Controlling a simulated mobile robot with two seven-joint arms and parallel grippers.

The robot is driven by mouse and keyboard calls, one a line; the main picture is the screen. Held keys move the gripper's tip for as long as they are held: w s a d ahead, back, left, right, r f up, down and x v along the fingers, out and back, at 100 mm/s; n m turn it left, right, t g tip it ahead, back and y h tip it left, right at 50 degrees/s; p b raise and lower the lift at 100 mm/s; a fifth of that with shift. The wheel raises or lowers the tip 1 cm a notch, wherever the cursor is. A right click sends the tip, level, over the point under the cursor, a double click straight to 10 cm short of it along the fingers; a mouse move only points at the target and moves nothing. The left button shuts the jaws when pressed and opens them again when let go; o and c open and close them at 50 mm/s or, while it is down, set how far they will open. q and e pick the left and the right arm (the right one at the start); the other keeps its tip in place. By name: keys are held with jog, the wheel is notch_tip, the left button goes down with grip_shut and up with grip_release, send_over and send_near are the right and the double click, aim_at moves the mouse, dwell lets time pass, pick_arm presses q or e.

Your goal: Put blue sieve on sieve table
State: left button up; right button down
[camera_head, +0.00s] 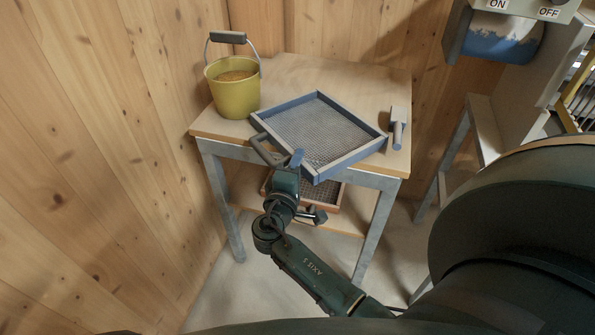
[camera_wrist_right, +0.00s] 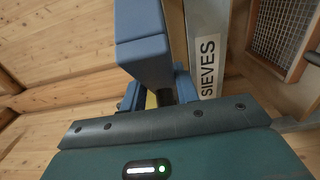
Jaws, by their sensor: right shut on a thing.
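The blue sieve (camera_head: 343,166) has a square blue frame around grey mesh. It is over the wooden table (camera_head: 290,70), with its front corner beyond the table's front edge. I cannot tell whether it rests fully on the top. A dark handle (camera_head: 262,150) shows at its left side. My right gripper (camera_head: 294,166) is at the sieve's front left side and is shut on it. In the right wrist view, a blue block (camera_wrist_right: 145,50) rises from the gripper, and the contact is partly hidden. My left gripper is not in view.
A yellow bucket (camera_head: 233,95) of grain stands at the back left of the table. A small wooden-and-grey tool (camera_head: 398,128) lies at the right. An orange-framed sieve (camera_head: 328,194) is on the lower shelf. A "SIEVES" label (camera_wrist_right: 208,65) shows in the wrist view.

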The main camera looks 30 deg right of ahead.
jog(key=shift+r, duration=0.1)
jog(key=shift+f, duration=0.2)
jog(key=c, duration=1)
grip_release()
jog(key=shift+c, duration=0.2)
